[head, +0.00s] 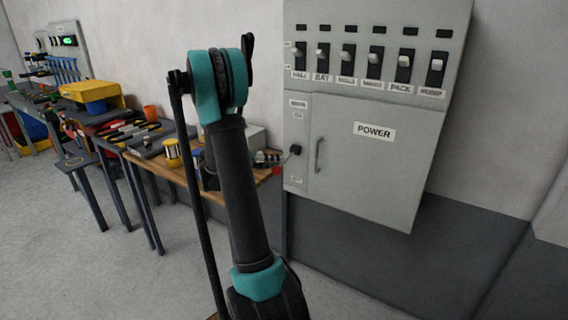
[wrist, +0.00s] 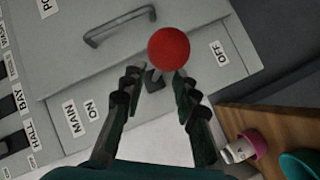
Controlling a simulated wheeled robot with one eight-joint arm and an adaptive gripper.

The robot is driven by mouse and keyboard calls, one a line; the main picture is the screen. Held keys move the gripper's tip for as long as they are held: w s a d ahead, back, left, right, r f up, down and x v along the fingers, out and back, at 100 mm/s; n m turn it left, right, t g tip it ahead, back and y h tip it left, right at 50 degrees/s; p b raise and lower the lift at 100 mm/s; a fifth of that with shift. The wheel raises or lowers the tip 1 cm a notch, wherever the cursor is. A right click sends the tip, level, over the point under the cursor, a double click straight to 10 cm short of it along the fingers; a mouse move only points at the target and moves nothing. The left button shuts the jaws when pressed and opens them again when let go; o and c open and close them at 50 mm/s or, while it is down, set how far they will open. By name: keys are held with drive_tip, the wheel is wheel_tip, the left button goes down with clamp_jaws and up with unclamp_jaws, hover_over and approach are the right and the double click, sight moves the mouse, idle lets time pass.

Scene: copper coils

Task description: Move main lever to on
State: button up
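The main lever has a red ball knob (wrist: 169,48) on a dark stem in the wrist view. In the head view the lever (head: 295,149) is at the left side of the grey power cabinet, with its knob low, out from the panel. The ON label (wrist: 91,109) is left of the lever in the wrist view and the OFF label (wrist: 218,52) is right; the knob leans somewhat toward OFF. My gripper (wrist: 157,82) is open, its fingers either side of the stem, just below the knob in the picture. I cannot tell whether they touch it.
The cabinet door has a handle (head: 318,155) beside the lever and a row of black switches (head: 374,62) above. A wooden bench (head: 180,172) stands left of the cabinet. In the wrist view a pink-and-white container (wrist: 243,148) and a teal cup (wrist: 300,165) are near my right finger.

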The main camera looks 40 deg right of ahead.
sight(287, 159)
drive_tip(key=shift+x, duration=2.15)
clamp_jaws()
